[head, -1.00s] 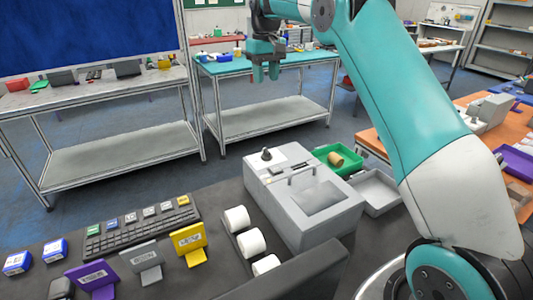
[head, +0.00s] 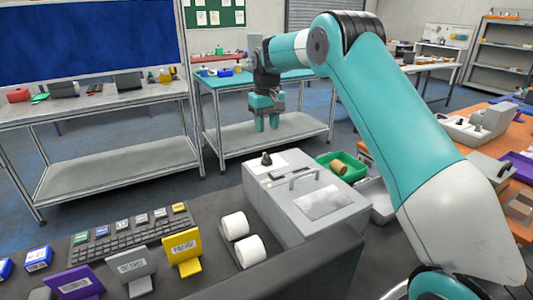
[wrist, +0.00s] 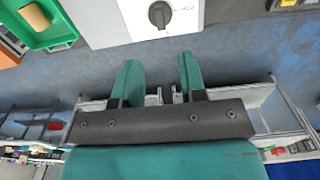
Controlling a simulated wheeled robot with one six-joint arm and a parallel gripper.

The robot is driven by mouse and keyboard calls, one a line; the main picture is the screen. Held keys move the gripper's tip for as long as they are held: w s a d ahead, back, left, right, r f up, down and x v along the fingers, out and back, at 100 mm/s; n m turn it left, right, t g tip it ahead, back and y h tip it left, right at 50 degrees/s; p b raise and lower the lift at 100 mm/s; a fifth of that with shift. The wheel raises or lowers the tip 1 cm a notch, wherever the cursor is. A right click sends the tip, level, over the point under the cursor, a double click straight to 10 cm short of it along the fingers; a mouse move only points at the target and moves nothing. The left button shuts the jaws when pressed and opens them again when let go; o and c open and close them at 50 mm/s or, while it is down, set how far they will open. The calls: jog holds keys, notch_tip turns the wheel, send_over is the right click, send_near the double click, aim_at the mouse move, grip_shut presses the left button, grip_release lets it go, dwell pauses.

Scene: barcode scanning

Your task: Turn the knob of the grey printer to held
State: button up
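The grey printer (head: 310,207) stands on the dark counter in the head view, with a handle on its lid. Its black knob (head: 266,159) sits on a white plate at the printer's far left corner. In the wrist view the knob (wrist: 160,14) is at the top, with its ridge running roughly up and down the picture. My gripper (head: 267,124) hangs pointing down above and beyond the knob, apart from it. In the wrist view its two teal fingers (wrist: 158,72) are spread with nothing between them. Any labels around the knob are too small to read.
A green bin (head: 325,165) with a brown roll and a grey tray (head: 378,205) stand right of the printer. White rolls (head: 235,225), a keyboard (head: 125,238) and coloured label cards (head: 183,250) lie to its left. A teal-topped table (head: 300,76) stands behind.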

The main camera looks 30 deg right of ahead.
aim_at(267, 155)
notch_tip(267, 155, down, 10)
jog(key=shift+f+p, duration=0.1)
jog(key=shift+p, duration=0.9)
jog(key=shift+c, duration=0.2)
grip_shut()
